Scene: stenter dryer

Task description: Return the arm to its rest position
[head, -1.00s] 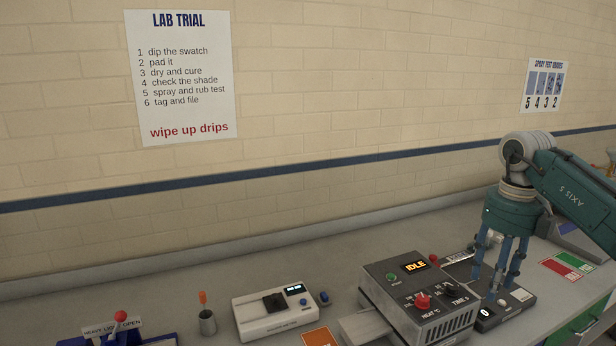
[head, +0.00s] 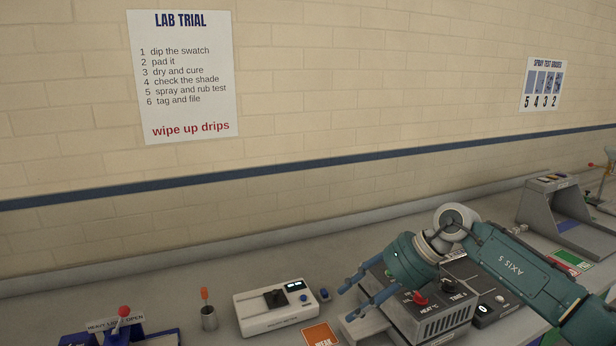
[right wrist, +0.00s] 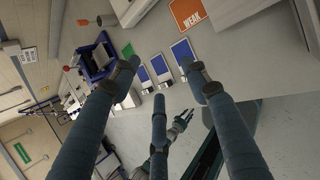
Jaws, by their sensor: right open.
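My right gripper (head: 347,304) shows in the head view, its arm coming in from the right. It is tilted over in front of the dryer box (head: 441,328) and hides much of that box's top. Its fingers are spread and point left, with nothing between them. The same gripper's fingers (right wrist: 161,88) reach across the right wrist view, apart and empty. What looks like my left gripper (right wrist: 180,122) is small and far off in the right wrist view; its jaws are too small to judge.
A white device (head: 275,307) stands left of the right gripper, with a cup (head: 209,319) beside it. An orange card (head: 320,335) lies at the front. A grey booth (head: 560,212) stands at the right. The wall side of the bench is clear.

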